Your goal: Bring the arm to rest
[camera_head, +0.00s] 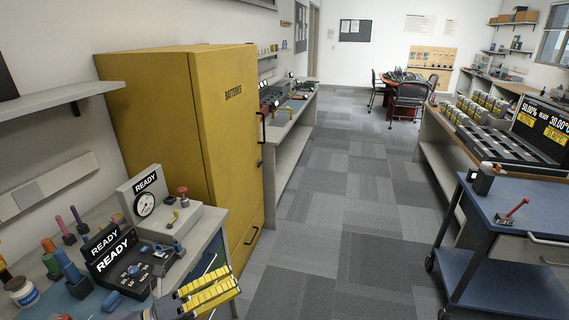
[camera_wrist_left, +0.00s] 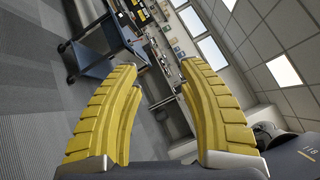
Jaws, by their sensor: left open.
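My left gripper (camera_head: 209,291) shows at the bottom of the head view, with ribbed yellow fingers. It is beside the front corner of the left workbench, over the carpet side. In the left wrist view the two yellow fingers (camera_wrist_left: 158,90) stand apart with nothing between them. The wrist view is tilted and looks out across the room. My right gripper does not show in either view.
A yellow battery cabinet (camera_head: 160,130) stands left of the aisle. The left bench holds a READY gauge unit (camera_head: 145,205) and a READY display box (camera_head: 110,250). A blue cart (camera_head: 525,205) stands at right. The carpeted aisle (camera_head: 340,210) between is clear.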

